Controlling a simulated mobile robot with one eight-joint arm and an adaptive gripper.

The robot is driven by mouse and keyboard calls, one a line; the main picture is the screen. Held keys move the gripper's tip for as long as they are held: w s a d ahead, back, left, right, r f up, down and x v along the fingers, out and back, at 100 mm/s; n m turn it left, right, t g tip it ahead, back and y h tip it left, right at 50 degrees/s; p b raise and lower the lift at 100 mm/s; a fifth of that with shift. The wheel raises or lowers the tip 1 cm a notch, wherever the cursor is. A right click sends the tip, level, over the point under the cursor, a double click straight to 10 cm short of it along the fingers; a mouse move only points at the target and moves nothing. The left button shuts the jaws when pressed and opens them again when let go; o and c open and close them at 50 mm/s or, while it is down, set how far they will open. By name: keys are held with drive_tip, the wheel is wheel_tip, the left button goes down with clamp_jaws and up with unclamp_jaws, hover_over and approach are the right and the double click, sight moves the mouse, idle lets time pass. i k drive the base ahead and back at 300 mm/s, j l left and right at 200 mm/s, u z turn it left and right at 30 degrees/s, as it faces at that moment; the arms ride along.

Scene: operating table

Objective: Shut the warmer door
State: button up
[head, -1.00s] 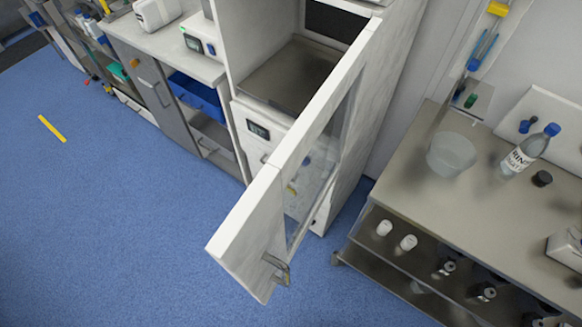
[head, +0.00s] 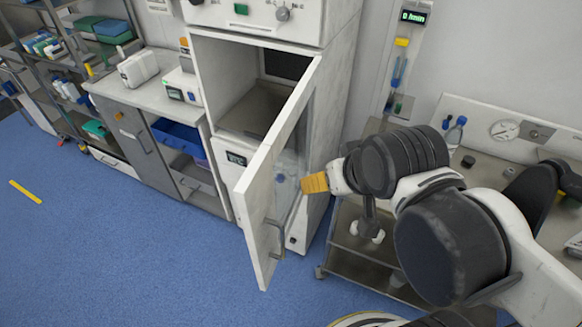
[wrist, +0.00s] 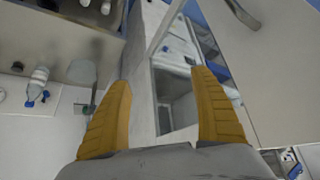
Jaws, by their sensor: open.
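The warmer (head: 340,110) is a tall white cabinet in the middle of the head view. Its door (head: 257,225) stands wide open, swung out over the blue floor, with a glass window and a metal handle (head: 277,238) near its free end. My gripper (head: 314,183) is right of the door, its orange fingers pointing left toward the window side; I cannot tell if it touches. In the wrist view my gripper (wrist: 162,78) is open, with nothing held between its fingers. A grey panel with a metal handle (wrist: 242,14) shows at the right there.
A steel bench (head: 355,245) with shelves stands right of the warmer, behind my arm. A counter (head: 150,95) with a blue bin (head: 180,135) beneath is on the left. Bottles (wrist: 38,82) show in the wrist view.

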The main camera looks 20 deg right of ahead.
sight(255, 194)
drive_tip(key=k+j+u, duration=0.1)
drive_tip(key=k+j+z, duration=0.15)
drive_tip(key=j, duration=0.25)
drive_tip(key=k+j+z, duration=0.1)
drive_tip(key=k+j, duration=0.3)
